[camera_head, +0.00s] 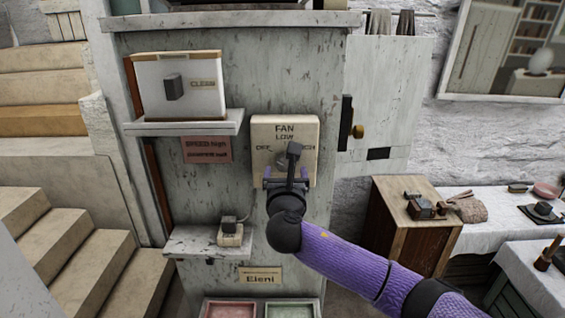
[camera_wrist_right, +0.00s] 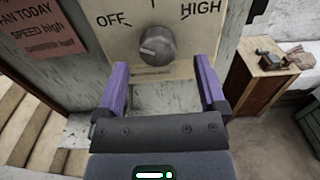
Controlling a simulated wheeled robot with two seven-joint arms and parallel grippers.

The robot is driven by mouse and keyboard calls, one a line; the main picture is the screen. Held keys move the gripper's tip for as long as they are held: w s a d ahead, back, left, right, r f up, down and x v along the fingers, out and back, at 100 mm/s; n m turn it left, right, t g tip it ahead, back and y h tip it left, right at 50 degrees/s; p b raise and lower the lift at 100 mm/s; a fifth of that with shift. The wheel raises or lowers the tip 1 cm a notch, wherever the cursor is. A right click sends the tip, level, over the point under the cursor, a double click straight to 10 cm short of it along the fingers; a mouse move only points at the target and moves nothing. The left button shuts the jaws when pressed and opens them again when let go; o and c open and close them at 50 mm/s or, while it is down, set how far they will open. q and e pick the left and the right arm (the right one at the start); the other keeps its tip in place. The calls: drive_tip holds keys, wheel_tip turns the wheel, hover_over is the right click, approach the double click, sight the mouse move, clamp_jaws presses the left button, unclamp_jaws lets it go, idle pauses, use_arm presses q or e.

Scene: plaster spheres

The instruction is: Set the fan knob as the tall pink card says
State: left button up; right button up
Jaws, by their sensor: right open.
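The fan panel (camera_head: 257,131) is a cream plate marked FAN, OFF, LOW and HIGH. Its round grey knob (camera_wrist_right: 157,45) shows fully in the right wrist view, with OFF at upper left and HIGH at upper right. A pale mark lies on the knob's left side. The pink card (camera_head: 207,149) hangs left of the panel; in the right wrist view (camera_wrist_right: 44,28) it reads "FAN TODAY" and "SPEED high", with smaller unclear text below. My right gripper (camera_head: 287,174) is open and empty, its purple fingers in front of the panel's lower part, short of the knob. My left gripper is out of view.
A small switch block (camera_head: 230,231) stands on a lower shelf, above an "Eleni" label (camera_head: 260,278). A wooden cabinet (camera_head: 402,235) stands at right. Stairs rise at left.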

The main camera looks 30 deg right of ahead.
sight(284, 166)
drive_tip(key=shift+x, duration=1.15)
drive_tip(key=shift+w+d, duration=0.3)
drive_tip(key=shift+w, duration=0.3)
drive_tip(key=shift+a, duration=0.1)
drive_tip(key=shift+c, duration=0.3)
clamp_jaws()
